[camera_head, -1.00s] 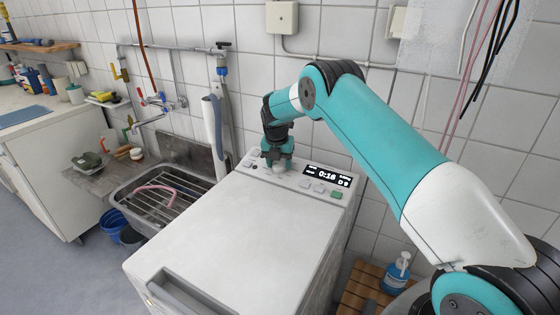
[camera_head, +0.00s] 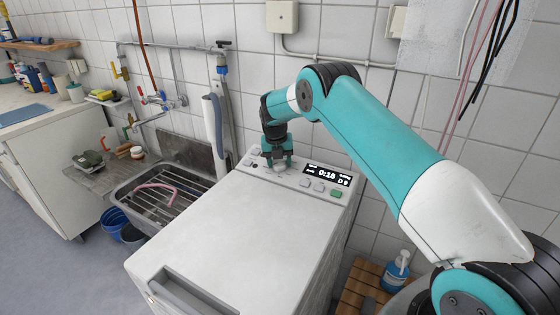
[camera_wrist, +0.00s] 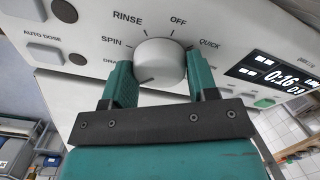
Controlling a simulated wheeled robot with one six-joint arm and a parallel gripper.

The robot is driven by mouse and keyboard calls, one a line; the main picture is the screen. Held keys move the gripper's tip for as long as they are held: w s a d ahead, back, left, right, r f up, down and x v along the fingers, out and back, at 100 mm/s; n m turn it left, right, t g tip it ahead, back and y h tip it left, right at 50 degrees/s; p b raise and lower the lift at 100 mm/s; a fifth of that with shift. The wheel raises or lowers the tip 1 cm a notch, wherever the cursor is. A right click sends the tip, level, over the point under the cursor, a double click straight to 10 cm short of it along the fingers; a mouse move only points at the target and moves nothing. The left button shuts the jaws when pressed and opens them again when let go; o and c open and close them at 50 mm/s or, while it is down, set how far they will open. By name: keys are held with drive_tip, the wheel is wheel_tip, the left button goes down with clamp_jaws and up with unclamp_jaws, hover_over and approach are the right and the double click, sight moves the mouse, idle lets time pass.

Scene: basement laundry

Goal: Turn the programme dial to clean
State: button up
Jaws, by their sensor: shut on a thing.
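No "clean" label is visible. A dark line on the knob's face points to the lower left. My gripper (camera_wrist: 161,80) is shut on the dial, one teal finger on each side. In the head view my gripper (camera_head: 278,163) points down onto the panel and largely covers the dial.
The washer (camera_head: 225,225) has a lit display (camera_head: 327,175) reading 0:16 and buttons right of the dial. A metal sink (camera_head: 165,195) stands left. The tiled wall is close behind. A blue soap bottle (camera_head: 396,270) stands on a wooden slatted surface at right.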

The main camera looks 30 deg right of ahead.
drive_tip(key=o, duration=0.6)
drive_tip(key=shift+a, duration=0.25)
drive_tip(key=shift+o, duration=0.2)
drive_tip(key=shift+d, duration=0.1)
wheel_tip(320, 180, up, 17)
drive_tip(key=s+a+b, duration=0.1)
drive_tip(key=a, duration=0.1)
drive_tip(key=shift+s+a, duration=0.15)
drive_tip(key=shift+a, duration=0.15)
drive_tip(key=shift+r, duration=0.1)
